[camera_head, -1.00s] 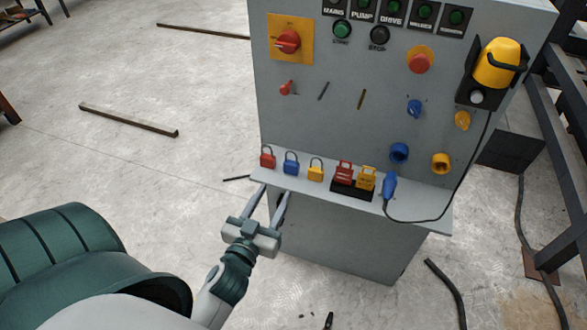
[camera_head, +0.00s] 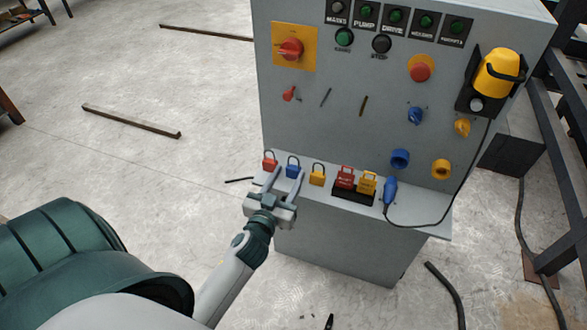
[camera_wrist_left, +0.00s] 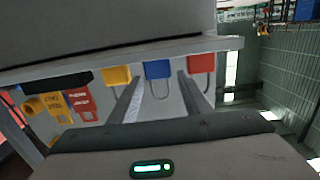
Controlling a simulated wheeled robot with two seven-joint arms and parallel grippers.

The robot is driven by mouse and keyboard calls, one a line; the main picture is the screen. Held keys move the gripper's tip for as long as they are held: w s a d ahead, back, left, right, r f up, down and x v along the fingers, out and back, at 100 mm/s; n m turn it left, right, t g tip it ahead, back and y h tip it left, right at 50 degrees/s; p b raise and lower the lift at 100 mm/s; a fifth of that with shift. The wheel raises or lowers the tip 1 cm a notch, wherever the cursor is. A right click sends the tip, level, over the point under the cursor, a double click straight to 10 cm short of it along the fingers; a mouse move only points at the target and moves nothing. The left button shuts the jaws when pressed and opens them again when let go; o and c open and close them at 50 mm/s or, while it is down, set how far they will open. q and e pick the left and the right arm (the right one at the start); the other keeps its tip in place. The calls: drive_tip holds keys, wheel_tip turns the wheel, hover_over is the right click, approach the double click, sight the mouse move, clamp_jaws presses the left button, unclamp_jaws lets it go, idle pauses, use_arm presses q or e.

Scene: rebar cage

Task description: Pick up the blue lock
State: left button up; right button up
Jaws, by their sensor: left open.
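The blue lock (camera_head: 293,172) stands on the panel's narrow shelf, between a red lock (camera_head: 269,164) and a yellow lock (camera_head: 317,178). My left gripper (camera_head: 290,175) is open, with its two fingers pointing at the shelf, one on each side of the blue lock. In the left wrist view, which is upside down, the blue lock (camera_wrist_left: 158,69) shows between the fingertips of my left gripper (camera_wrist_left: 158,78). Its shackle lies in the gap between the fingers. I see no finger touching it. My right gripper is not in view.
The shelf (camera_head: 418,222) also holds a dark tray with red and yellow tags (camera_head: 367,183) and a blue plug (camera_head: 390,190) on a black cable. The grey control panel (camera_head: 330,130) rises behind. The yellow lock (camera_wrist_left: 116,76) and red lock (camera_wrist_left: 201,66) stand close beside the fingers.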

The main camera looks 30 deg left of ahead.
sight(291, 170)
use_arm(q)
drive_tip(key=shift+x, duration=1.55)
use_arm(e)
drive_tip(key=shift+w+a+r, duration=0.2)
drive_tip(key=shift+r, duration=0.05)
use_arm(q)
drive_tip(key=shift+w+a+p, duration=0.1)
drive_tip(key=shift+w+p, duration=0.25)
drive_tip(key=shift+w, duration=0.35)
drive_tip(key=x, duration=0.3)
drive_tip(key=shift+w+f+p, duration=0.2)
drive_tip(key=shift+w+p, duration=0.1)
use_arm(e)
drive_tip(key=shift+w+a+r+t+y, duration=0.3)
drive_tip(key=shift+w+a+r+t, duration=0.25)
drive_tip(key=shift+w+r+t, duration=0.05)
